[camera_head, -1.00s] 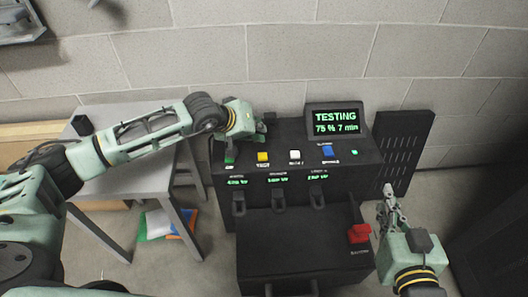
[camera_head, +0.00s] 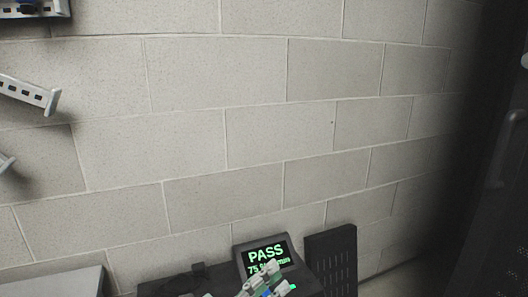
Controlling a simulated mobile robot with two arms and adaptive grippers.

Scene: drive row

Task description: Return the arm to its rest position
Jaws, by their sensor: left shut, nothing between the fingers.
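My left gripper (camera_head: 264,284) shows at the bottom edge of the head view, in front of the display of the black test station. It is shut and empty, and its arm is cut off by the frame. The display screen (camera_head: 267,254) reads "PASS" in green, with a second line partly hidden by the gripper. Only the top of the station (camera_head: 165,288) shows. My right gripper is not in view.
A grey table (camera_head: 60,284) shows at the bottom left. A slotted black panel (camera_head: 332,262) stands right of the display. A dark cabinet (camera_head: 495,180) fills the right edge. Metal brackets (camera_head: 28,93) hang on the block wall at the left.

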